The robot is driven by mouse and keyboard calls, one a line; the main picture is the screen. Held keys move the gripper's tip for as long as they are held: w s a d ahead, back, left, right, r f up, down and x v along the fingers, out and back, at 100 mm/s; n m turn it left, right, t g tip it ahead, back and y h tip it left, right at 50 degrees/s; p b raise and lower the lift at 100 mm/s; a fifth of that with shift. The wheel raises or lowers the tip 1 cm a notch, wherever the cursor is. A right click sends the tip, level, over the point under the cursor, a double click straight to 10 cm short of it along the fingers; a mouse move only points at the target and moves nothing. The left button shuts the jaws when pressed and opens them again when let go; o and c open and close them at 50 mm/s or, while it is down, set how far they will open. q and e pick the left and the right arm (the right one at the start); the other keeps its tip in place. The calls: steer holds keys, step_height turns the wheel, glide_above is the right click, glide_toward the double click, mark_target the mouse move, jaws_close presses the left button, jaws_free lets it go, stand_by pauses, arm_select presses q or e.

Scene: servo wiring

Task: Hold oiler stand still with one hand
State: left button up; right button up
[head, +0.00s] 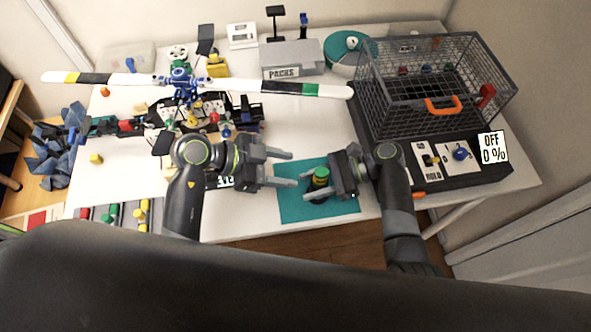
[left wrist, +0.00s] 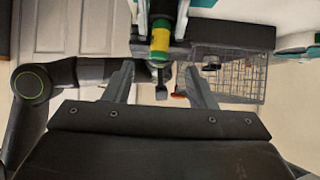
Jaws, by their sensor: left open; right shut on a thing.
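The oiler stand (head: 320,178), a small upright piece with a green top, a yellow band and a dark base, stands on the teal mat (head: 290,208). My right gripper (head: 311,185) is shut on it from the right, with its fingers on either side. My left gripper (head: 291,169) is open and comes in from the left, its fingertips close to the stand. In the left wrist view the green and yellow stand (left wrist: 160,42) shows just beyond and between the open left fingers (left wrist: 159,70). Its lower part is partly hidden by the right fingers in the head view.
A wire cage (head: 436,85) stands at the back right, with a dark panel and an "OFF 0 %" display (head: 493,147) before it. A large propeller (head: 300,89) spans the table above cluttered parts. A grey "PACKS" box (head: 292,58) stands behind.

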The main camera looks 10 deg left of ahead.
mark_target(314, 176)
arm_select(q)
steer(key=shift+t+h, duration=0.5)
steer(key=shift+h, duration=0.4)
steer(key=shift+w+d+f, duration=0.35)
steer(key=shift+d+f, duration=0.55)
steer(key=shift+d, duration=0.25)
steer(key=shift+w+d+f, duration=0.3)
steer(key=shift+d+f, duration=0.6)
steer(key=shift+d, duration=0.3)
steer(key=shift+w+d+f, duration=0.35)
steer(key=shift+d+f, duration=0.55)
steer(key=shift+d, duration=0.25)
steer(key=shift+c, duration=0.4)
jaws_close()
